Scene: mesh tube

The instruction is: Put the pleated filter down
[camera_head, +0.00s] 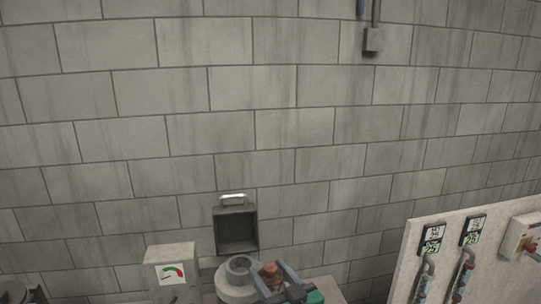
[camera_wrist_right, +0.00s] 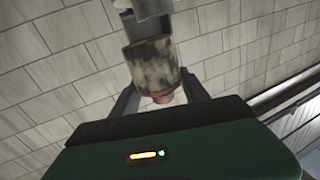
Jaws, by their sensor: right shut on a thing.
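My right gripper (camera_head: 268,272) is at the bottom middle of the head view, its two fingers on either side of a small brownish-orange thing. In the right wrist view the gripper (camera_wrist_right: 158,88) is shut on a short mottled, dirty cylinder with a copper-coloured end, which I take to be the pleated filter (camera_wrist_right: 150,64). Its pleats cannot be made out. A grey ring-shaped opening (camera_head: 239,266) stands just left of the gripper in the head view. Whether the filter touches it is unclear. My left gripper is not clearly seen.
An open grey box with a handle (camera_head: 236,229) is against the block wall. A pale gauge box (camera_head: 171,268) stands to the left. A slanted panel with displays and hoses (camera_head: 436,262) is at the right. Dark parts (camera_head: 20,290) show at the lower left corner.

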